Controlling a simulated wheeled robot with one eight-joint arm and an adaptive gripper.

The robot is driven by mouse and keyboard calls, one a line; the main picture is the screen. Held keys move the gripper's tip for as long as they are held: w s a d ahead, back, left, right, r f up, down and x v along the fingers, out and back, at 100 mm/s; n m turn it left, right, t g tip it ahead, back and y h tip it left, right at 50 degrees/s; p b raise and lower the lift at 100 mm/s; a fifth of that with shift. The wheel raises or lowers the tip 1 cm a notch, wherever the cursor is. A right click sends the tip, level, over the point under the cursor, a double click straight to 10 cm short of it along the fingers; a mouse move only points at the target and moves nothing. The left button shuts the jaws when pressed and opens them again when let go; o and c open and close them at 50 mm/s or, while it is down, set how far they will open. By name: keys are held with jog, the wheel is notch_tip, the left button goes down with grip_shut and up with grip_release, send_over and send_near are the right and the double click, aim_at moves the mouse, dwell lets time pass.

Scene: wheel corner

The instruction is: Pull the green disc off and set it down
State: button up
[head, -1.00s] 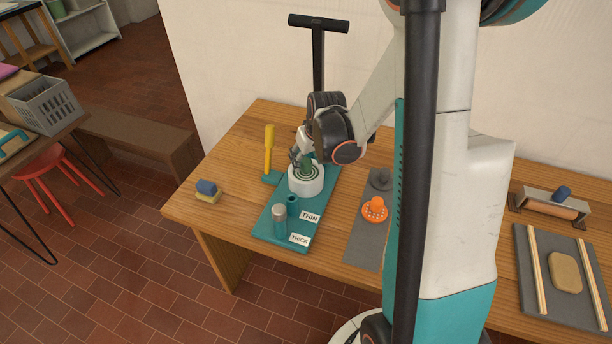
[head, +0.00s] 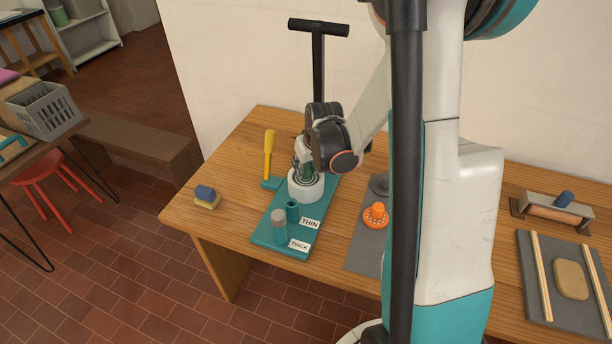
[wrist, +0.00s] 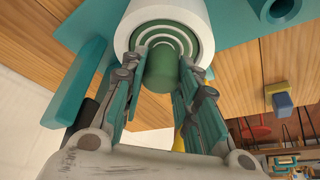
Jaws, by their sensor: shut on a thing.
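The green disc (wrist: 161,72) shows in the wrist view as a green knob with a ringed face behind it, at the mouth of a white round holder (wrist: 128,38). The holder (head: 305,190) stands on a teal board (head: 268,236) in the head view. My gripper (wrist: 158,66) points down over the holder, with its fingers on both sides of the green knob, shut on it. In the head view my gripper (head: 303,165) hides most of the disc. I cannot tell whether the disc is seated or lifted slightly.
A yellow-handled tool (head: 268,154) stands behind. A sponge with a blue block (head: 206,196) lies left; an orange knobbed piece (head: 376,215) sits right on a grey mat.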

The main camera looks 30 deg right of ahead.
aim_at(306, 166)
grip_shut()
jog(key=shift+r, duration=0.15)
jog(key=shift+r+p, duration=0.35)
jog(key=shift+p, duration=0.05)
jog(key=shift+r+p, duration=0.65)
jog(key=shift+r, duration=0.35)
jog(key=shift+r+p, duration=1.25)
jog(key=shift+r, duration=0.65)
